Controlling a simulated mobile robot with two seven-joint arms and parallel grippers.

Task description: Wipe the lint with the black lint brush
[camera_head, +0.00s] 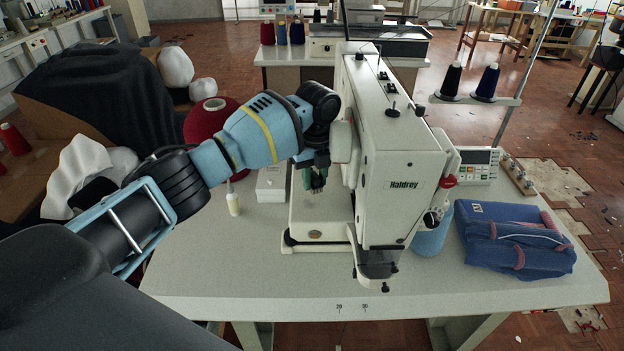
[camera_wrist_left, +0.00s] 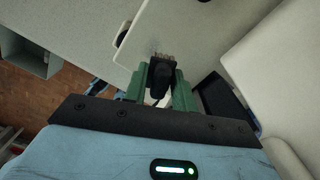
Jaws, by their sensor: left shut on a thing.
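My left gripper (camera_head: 316,182) reaches over the sewing machine's pale bed, left of the machine head. In the left wrist view its green fingers (camera_wrist_left: 159,80) are shut on the black lint brush (camera_wrist_left: 160,77). The brush's brownish bristle end points away from the fingers, at or just above the pale plate (camera_wrist_left: 190,28); I cannot tell whether it touches. A small patch of fine dark marks, perhaps the lint (camera_wrist_left: 154,47), shows just beyond the bristles. In the head view the brush is mostly hidden by the gripper. My right gripper is not in view.
The white Haldrey machine (camera_head: 400,170) stands close right of my left gripper. A small bottle (camera_head: 233,200) and a white box (camera_head: 271,184) stand to its left. The table's front strip (camera_head: 250,290) is clear.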

